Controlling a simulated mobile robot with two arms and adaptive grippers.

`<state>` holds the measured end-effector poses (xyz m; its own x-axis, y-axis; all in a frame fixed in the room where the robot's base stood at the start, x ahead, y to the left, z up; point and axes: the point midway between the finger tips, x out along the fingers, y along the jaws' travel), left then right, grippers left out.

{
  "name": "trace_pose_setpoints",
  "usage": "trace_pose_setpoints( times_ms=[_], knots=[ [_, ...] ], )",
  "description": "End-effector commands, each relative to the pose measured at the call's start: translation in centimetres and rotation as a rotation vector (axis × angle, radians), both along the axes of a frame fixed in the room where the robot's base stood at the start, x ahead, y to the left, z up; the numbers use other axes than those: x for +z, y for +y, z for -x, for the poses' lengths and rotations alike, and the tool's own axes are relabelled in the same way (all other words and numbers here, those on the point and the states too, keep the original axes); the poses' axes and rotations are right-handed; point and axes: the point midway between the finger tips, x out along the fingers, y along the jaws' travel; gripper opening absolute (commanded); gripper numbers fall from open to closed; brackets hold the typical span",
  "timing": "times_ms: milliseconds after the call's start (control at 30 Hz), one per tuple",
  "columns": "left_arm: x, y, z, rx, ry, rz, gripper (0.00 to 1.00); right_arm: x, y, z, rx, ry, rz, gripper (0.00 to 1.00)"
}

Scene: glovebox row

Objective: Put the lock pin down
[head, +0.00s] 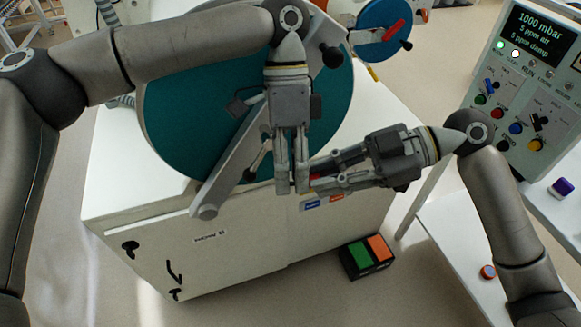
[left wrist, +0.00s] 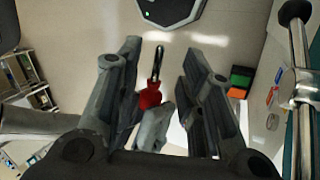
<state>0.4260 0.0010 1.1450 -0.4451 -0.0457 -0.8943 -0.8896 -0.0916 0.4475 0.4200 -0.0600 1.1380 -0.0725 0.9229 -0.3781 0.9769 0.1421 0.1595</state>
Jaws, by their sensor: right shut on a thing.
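The lock pin has a red grip (left wrist: 150,97) and a bright metal shank, seen in the left wrist view between my left fingers. In the head view only a bit of its red (head: 315,177) shows. My right gripper (head: 312,177) comes in from the right and is shut on the lock pin at its fingertips. My left gripper (head: 291,188) points down just beside those fingertips. In the left wrist view its fingers (left wrist: 165,95) stand apart on either side of the pin; I cannot tell whether they touch it.
A white cabinet (head: 150,225) with a round teal door (head: 190,140) and a grey bar across it is behind my grippers. A box with green and orange tops (head: 367,257) is on the floor. A control panel (head: 530,80) and white table (head: 460,260) are at the right.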

Motion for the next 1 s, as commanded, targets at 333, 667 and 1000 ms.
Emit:
trace_pose_setpoints(
  times_ms=[333,667,1000],
  knots=[
    [0.0,0.0,-0.1,0.001,-0.001,-0.001,0.00,0.0,0.0,0.0,0.001,0.000,-0.001,0.00],
    [0.0,0.0,0.0,0.001,-0.001,0.000,0.00,0.0,0.0,0.0,0.001,0.000,-0.001,0.43],
    [0.0,0.0,0.0,0.000,0.000,0.000,0.00,0.4,-1.1,-0.2,-0.002,0.000,0.003,0.43]
  ],
)
